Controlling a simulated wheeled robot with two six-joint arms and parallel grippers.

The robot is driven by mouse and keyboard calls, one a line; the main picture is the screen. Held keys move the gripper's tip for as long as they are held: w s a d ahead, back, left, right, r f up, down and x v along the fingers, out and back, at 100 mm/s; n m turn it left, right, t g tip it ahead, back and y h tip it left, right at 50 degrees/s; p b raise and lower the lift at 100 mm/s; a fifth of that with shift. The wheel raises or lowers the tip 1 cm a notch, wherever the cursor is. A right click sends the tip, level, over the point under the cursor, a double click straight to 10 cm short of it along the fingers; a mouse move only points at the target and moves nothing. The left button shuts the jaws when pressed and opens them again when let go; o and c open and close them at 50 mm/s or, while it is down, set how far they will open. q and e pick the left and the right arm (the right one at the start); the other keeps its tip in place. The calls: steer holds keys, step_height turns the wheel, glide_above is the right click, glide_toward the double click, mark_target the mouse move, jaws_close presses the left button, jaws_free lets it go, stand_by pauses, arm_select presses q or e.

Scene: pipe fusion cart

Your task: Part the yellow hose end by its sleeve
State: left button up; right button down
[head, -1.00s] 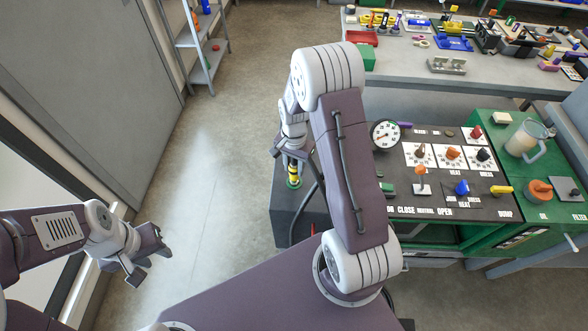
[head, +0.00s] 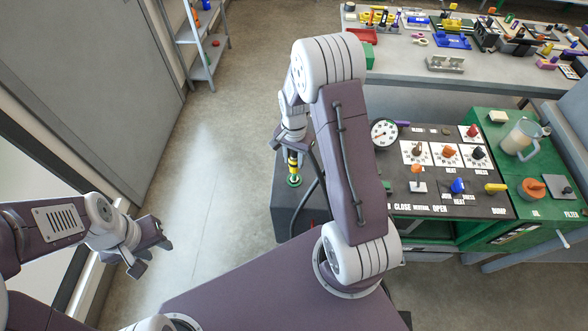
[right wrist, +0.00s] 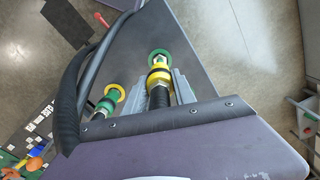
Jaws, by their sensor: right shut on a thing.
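The yellow hose end (right wrist: 158,80) stands on the dark block, its yellow and black bands showing above a green ring (right wrist: 160,56). My right gripper (right wrist: 160,84) is shut on the yellow hose end, with one finger on each side of it. In the head view the hose end (head: 294,165) shows just below my right gripper (head: 292,146). Whether its sleeve has slid, or any gap has opened at the ring, I cannot tell. My left gripper (head: 152,252) is open and empty over bare floor, far to the left.
A second hose end with green bands (right wrist: 105,106) stands close beside the yellow one. A black hose (right wrist: 88,80) bends near my wrist. The control panel (head: 420,205) with gauge (head: 384,132), knobs and levers lies right of my right arm. Floor to the left is clear.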

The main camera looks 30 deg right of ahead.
steer(key=shift+r+p, duration=4.05)
steer(key=shift+r, duration=0.55)
steer(key=shift+f, duration=0.1)
